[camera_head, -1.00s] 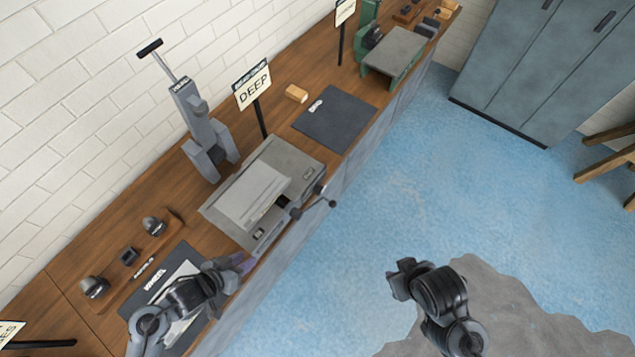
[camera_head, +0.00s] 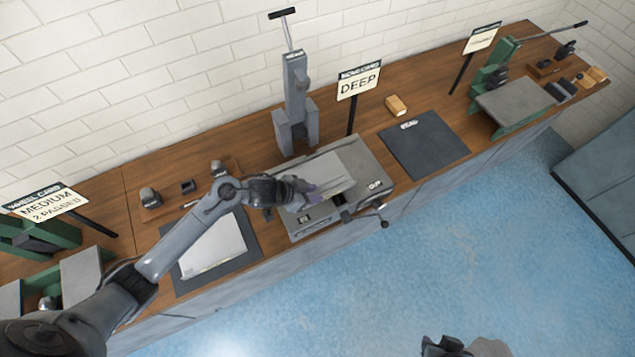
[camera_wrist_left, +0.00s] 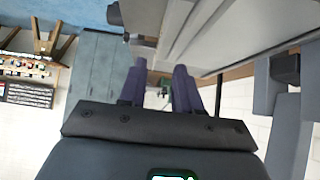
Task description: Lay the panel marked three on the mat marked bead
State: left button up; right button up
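A light grey panel (camera_head: 343,166) lies on top of the grey machine (camera_head: 372,172) in the middle of the bench. Another pale panel (camera_head: 213,248) lies on a dark mat (camera_head: 250,252) to its left. I cannot read a number on either panel. The dark mat marked bead (camera_head: 425,148) is bare, right of the machine. My left gripper (camera_head: 308,190) is at the front left of the panel on the machine; its purple fingers (camera_wrist_left: 160,88) stand apart with nothing visible between them. My right gripper (camera_head: 440,346) shows only partly at the bottom edge; its fingers are unclear.
A tall grey press (camera_head: 296,105) and a DEEP sign (camera_head: 359,82) stand behind the machine. A crank handle (camera_head: 381,222) juts from its front. A wooden block (camera_head: 396,105) lies behind the bead mat. A green-framed machine (camera_head: 510,105) stands further right.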

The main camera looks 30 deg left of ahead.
pick_arm(q)
jog(key=shift+x, duration=2.8)
jog(key=shift+s+d, duration=0.1)
jog(key=shift+s, duration=0.05)
grip_shut()
jog(key=shift+r, duration=0.1)
